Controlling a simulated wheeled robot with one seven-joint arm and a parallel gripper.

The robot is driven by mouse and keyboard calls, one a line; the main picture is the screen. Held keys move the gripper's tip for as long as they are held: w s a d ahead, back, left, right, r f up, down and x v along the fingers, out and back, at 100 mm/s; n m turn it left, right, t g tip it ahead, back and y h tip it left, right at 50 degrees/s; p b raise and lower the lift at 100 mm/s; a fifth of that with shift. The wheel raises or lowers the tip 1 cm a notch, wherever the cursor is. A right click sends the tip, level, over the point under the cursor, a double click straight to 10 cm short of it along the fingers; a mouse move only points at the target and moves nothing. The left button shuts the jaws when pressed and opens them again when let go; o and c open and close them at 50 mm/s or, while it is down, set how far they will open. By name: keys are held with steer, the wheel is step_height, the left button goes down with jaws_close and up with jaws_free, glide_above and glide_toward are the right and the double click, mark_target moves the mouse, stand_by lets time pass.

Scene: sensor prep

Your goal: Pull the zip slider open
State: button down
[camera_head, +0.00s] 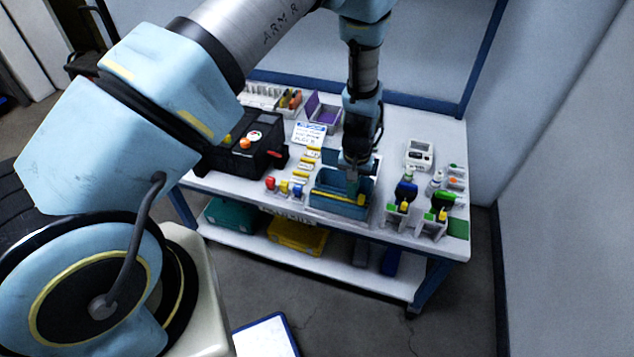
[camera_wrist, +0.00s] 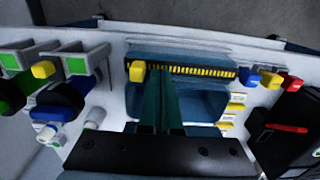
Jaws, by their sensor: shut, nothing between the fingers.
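A blue pouch (camera_head: 330,207) stands near the front edge of the white table, and in the wrist view (camera_wrist: 205,100) it fills the middle. A yellow toothed zip (camera_wrist: 195,70) runs along its edge. The yellow zip slider (camera_wrist: 137,71) sits at the zip's left end in the wrist view. My gripper (camera_head: 352,188) points down over the pouch. In the wrist view its green fingers (camera_wrist: 153,68) are shut with nothing between them. Their tips lie just right of the slider, and I cannot tell whether they touch it.
Bottles in white holders (camera_head: 402,202) stand close on the pouch's right in the head view. Small red, yellow and blue pieces (camera_head: 284,188) lie to its left, with a black case (camera_head: 240,155) beyond. A white device (camera_head: 419,155) stands at the back right.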

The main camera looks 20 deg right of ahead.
steer(key=shift+r+p, duration=1.5)
steer(key=shift+r, duration=1.3)
